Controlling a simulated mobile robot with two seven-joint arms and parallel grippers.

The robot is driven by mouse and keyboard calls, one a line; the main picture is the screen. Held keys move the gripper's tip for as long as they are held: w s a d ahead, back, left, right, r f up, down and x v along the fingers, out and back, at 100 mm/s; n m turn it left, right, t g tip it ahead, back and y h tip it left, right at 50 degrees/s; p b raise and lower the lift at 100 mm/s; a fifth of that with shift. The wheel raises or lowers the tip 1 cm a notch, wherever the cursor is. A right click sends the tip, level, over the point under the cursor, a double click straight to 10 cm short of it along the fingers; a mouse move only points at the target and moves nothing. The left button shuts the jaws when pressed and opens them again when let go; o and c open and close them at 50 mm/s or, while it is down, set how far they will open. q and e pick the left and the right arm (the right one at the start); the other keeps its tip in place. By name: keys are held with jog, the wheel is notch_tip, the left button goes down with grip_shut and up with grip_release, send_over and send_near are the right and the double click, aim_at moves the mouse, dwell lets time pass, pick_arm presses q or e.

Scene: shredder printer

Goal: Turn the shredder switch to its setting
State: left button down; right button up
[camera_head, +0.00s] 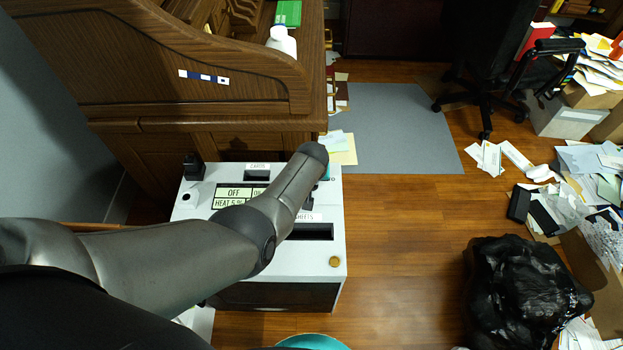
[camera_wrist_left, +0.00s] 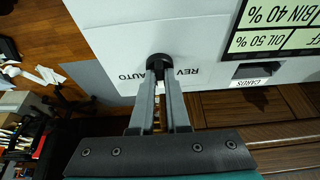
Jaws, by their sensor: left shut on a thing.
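The shredder (camera_head: 188,213) is a white-topped cabinet with a dark front, standing beside the wooden desk. Its display (camera_head: 233,197) reads OFF and HEAT 5 %; in the left wrist view the display (camera_wrist_left: 275,30) reads BIN 40 % and OIL 50 %, upside down. The switch (camera_wrist_left: 156,60) is a small round black knob between the printed words AUTO and REV. My left gripper (camera_wrist_left: 161,74) is shut on this knob, its two grey fingers reaching over the panel. In the head view my left arm hides most of the gripper and the switch. The knob's pointing direction cannot be told. My right gripper is not in view.
A card slot (camera_head: 257,168) and a sheet slot (camera_head: 310,232) open in the shredder top. The wooden desk (camera_head: 200,95) rises behind it. A black bag (camera_head: 525,290), scattered papers (camera_head: 490,158) and an office chair (camera_head: 500,60) are at right.

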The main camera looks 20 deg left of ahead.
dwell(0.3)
pick_arm(q)
jog(key=c, duration=0.9)
grip_release()
jog(key=p+v, duration=1.5)
jog(key=p, duration=0.3)
jog(key=shift+p, duration=0.3)
jog(key=shift+s+r, duration=0.1)
